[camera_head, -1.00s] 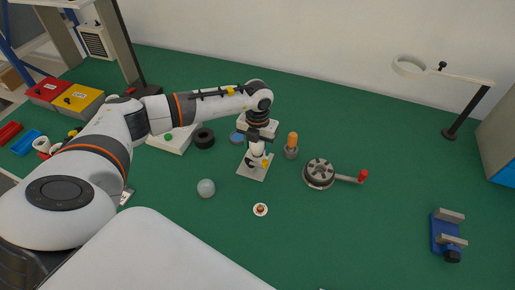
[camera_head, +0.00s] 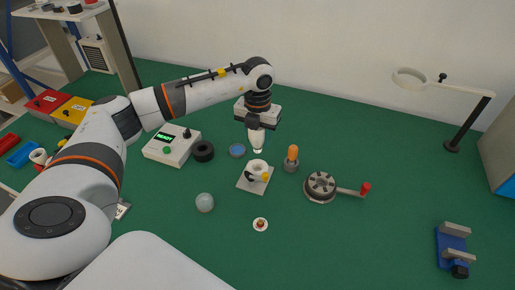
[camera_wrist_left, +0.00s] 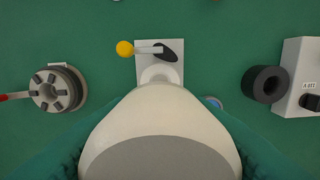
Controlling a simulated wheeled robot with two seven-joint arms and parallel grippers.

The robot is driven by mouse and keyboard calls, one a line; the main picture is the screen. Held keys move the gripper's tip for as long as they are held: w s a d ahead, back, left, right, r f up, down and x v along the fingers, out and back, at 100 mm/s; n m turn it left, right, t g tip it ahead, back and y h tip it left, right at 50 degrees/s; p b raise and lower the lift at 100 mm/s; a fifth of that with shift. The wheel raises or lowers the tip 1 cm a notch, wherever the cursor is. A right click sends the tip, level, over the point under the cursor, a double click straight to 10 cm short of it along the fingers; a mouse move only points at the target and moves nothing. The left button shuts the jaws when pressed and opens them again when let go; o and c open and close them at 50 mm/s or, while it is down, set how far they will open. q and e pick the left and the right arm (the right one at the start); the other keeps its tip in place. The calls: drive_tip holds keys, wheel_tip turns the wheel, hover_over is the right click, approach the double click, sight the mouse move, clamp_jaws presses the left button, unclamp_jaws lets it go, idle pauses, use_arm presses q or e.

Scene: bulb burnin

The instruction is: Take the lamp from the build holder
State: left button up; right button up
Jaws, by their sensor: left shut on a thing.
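The lamp (camera_head: 257,138) is a pale bulb shape, held upright below my left gripper (camera_head: 256,126), which is shut on it. It hangs above the build holder (camera_head: 249,186), a light square plate with a white ring and a yellow-knobbed lever, and appears clear of it. In the left wrist view the lamp (camera_wrist_left: 160,130) fills the lower middle, large and whitish, with the build holder (camera_wrist_left: 141,69) beyond it. The lamp's far end is partly hidden there. My right gripper is not in view.
Close to the holder are an orange-topped peg (camera_head: 292,157), a blue round dish (camera_head: 237,150), a black ring (camera_head: 203,151) and a dark rotary fixture with a red-knobbed crank (camera_head: 321,186). The right mat is mostly clear.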

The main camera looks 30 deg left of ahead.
use_arm(q)
drive_tip(key=shift+r+p, duration=0.3)
drive_tip(key=shift+r, duration=0.55)
drive_tip(key=shift+r+p, duration=1.15)
drive_tip(key=shift+r, duration=0.65)
